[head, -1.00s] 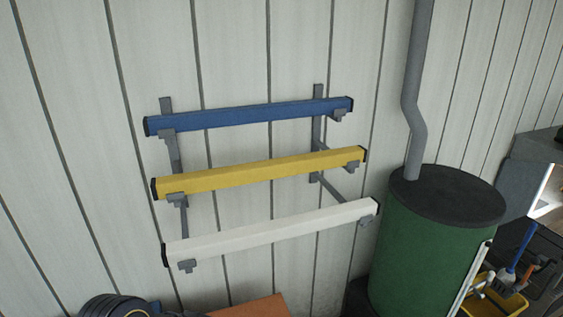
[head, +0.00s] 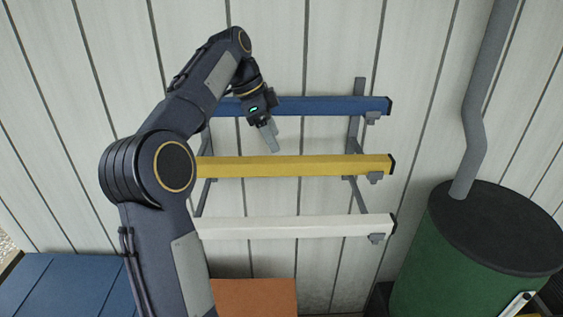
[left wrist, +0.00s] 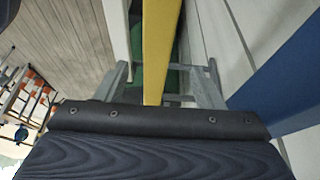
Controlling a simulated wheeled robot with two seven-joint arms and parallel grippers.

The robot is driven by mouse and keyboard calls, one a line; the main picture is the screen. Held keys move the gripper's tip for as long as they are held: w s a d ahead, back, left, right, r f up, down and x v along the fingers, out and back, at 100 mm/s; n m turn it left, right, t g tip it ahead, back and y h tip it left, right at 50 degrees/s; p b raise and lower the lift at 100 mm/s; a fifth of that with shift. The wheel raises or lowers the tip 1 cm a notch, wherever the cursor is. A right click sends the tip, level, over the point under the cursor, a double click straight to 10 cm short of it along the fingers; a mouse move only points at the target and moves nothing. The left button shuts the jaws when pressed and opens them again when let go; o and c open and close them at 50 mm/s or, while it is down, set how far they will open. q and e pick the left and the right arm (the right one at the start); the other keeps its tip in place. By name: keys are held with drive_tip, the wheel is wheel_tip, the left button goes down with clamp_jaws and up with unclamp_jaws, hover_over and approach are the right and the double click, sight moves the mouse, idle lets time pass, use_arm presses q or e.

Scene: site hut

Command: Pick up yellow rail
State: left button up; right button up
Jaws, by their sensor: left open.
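The yellow rail (head: 300,166) lies level on the middle tier of a wall rack, with a black cap at its right end. My left arm hides its left end. My left gripper (head: 270,140) is open and empty, with its fingers pointing down just above the yellow rail's upper edge. In the left wrist view the yellow rail (left wrist: 160,45) runs away from me between the two grey fingers of the left gripper (left wrist: 165,78). I cannot tell whether they touch it. My right gripper is not in view.
A blue rail (head: 330,105) lies above, partly behind my left gripper, and a white rail (head: 300,227) lies below. Grey rack brackets (head: 375,178) hold the rails. A green barrel (head: 440,255) with a grey pipe (head: 478,130) stands at the right. An orange-brown surface (head: 255,297) shows below.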

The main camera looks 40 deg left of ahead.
sight(282, 159)
use_arm(q)
drive_tip(key=shift+w+f, duration=0.15)
drive_tip(key=shift+f, duration=0.25)
drive_tip(key=x, duration=0.7)
drive_tip(key=shift+s+f, duration=0.1)
drive_tip(key=shift+s, duration=0.3)
drive_tip(key=shift+c, duration=0.3)
drive_tip(key=c, duration=1.2)
clamp_jaws()
